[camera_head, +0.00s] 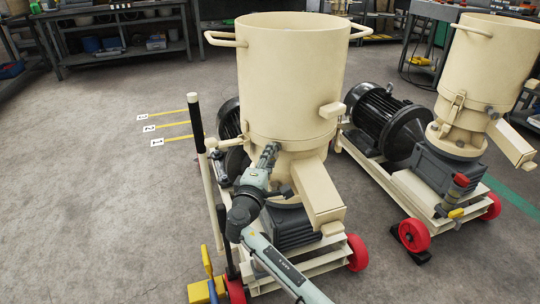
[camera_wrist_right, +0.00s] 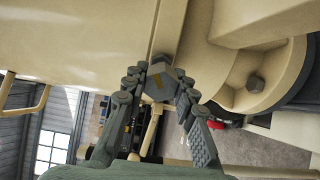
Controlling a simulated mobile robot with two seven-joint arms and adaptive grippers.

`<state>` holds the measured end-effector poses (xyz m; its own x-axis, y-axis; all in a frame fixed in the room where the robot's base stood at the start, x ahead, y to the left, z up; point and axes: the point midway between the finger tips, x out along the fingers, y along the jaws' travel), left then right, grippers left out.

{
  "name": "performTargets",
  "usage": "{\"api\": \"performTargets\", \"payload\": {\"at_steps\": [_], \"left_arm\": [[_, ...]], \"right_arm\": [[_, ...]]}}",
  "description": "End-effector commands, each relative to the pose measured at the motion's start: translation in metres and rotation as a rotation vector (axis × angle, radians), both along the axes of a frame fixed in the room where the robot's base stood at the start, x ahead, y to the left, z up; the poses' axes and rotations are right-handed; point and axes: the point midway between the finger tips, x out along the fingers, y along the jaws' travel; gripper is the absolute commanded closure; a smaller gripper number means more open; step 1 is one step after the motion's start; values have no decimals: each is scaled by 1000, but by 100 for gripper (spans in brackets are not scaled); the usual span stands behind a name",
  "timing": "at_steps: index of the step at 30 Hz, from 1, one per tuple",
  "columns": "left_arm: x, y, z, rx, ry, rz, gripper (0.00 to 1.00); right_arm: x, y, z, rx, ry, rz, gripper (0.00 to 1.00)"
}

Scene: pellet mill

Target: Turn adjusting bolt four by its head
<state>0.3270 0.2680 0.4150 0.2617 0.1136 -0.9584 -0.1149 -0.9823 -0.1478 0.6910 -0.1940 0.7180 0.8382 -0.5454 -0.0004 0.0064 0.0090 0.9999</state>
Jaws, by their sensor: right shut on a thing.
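A cream pellet mill (camera_head: 290,90) stands in the middle of the head view, with a chute (camera_head: 317,190) at its lower right. My right gripper (camera_head: 269,157) reaches up to the lower part of its drum. In the right wrist view my right gripper (camera_wrist_right: 160,88) has its two fingers on either side of a grey hexagonal bolt head (camera_wrist_right: 159,79), shut on it. No number shows on this bolt head. My left gripper is out of view.
A second mill (camera_head: 490,70) on a red-wheeled frame stands close on the right. A black-topped upright post (camera_head: 197,125) rises just left of my right arm.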

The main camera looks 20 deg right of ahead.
Motion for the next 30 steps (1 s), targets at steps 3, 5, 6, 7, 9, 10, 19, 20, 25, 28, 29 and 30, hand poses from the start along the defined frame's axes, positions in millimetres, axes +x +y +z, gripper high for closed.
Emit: {"api": "performTargets", "payload": {"at_steps": [3, 5, 6, 7, 9, 10, 19, 20, 25, 28, 29, 30], "left_arm": [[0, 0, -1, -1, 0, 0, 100], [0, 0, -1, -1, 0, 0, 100], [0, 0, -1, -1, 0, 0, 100], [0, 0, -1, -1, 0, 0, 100], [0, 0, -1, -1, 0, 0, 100], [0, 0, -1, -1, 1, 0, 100], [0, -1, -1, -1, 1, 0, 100], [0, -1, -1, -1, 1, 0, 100], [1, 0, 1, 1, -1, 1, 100], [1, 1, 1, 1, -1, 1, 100], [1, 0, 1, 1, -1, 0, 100], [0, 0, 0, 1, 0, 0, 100]], "right_arm": [[0, 1, 0, -6, 3, 2, 100], [0, 1, 0, -6, 3, 2, 100], [0, 1, 0, -6, 3, 2, 100], [0, 1, 0, -6, 3, 2, 100], [0, 1, 0, -6, 3, 2, 100], [0, 1, 0, -6, 3, 2, 100], [0, 0, 0, -4, 3, 1, 52], [0, 0, 0, -4, 3, 1, 52], [0, 0, 1, -4, 1, 0, 52], [0, 0, 8, -2, -1, 0, 52], [0, 0, 12, -2, -1, 0, 52], [0, 0, 18, 0, -2, 0, 52]]}}
